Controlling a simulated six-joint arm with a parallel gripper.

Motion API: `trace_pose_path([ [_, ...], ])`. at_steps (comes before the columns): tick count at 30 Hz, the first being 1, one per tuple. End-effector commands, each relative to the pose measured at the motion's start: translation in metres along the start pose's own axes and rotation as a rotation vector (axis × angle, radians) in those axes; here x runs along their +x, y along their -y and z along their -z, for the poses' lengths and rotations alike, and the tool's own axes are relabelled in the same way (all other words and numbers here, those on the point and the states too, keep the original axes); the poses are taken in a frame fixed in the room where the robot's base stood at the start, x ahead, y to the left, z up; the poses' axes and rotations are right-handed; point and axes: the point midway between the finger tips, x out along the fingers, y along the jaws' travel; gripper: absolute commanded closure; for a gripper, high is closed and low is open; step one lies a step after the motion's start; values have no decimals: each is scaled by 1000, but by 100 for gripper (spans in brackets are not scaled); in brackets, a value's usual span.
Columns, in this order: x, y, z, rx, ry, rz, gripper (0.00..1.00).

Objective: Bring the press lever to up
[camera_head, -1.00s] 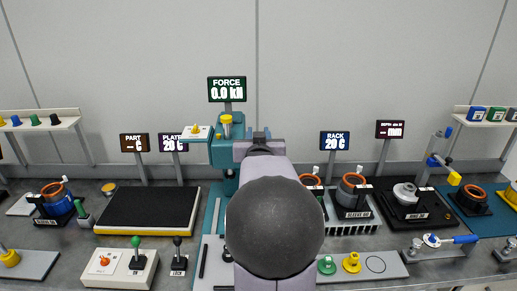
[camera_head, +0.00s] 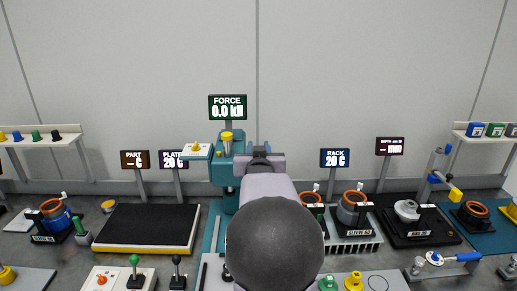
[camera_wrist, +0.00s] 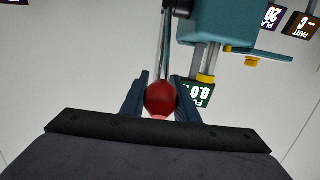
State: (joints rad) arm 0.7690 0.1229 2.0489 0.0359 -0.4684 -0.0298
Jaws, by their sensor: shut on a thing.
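The press lever shows in the wrist view as a thin metal rod (camera_wrist: 166,45) ending in a red ball knob (camera_wrist: 160,98). My gripper (camera_wrist: 161,84) is shut on this knob, with a dark finger on each side. The teal press (camera_head: 226,172) stands at the middle back in the head view, and its teal body (camera_wrist: 225,25) also shows at the top right of the wrist view. In the head view my own arm hides the lever, the knob and my gripper.
The force sign (camera_head: 228,107) above the press reads 0.0 kN. A black plate (camera_head: 147,226) lies left of the press. Sleeve stands and a rack (camera_head: 352,243) are close on the right. Two small levers (camera_head: 177,270) stand at the front left.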

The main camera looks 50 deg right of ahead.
Motion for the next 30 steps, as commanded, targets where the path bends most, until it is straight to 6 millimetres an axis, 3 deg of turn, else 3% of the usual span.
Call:
trace_pose_path([
  [11,1,0,-8,0,17,0,100],
  [12,1,0,-8,0,17,0,68],
  [14,0,0,-8,0,17,0,55],
  [24,-1,0,-4,0,8,0,55],
  [30,-11,0,-4,0,5,0,55],
])
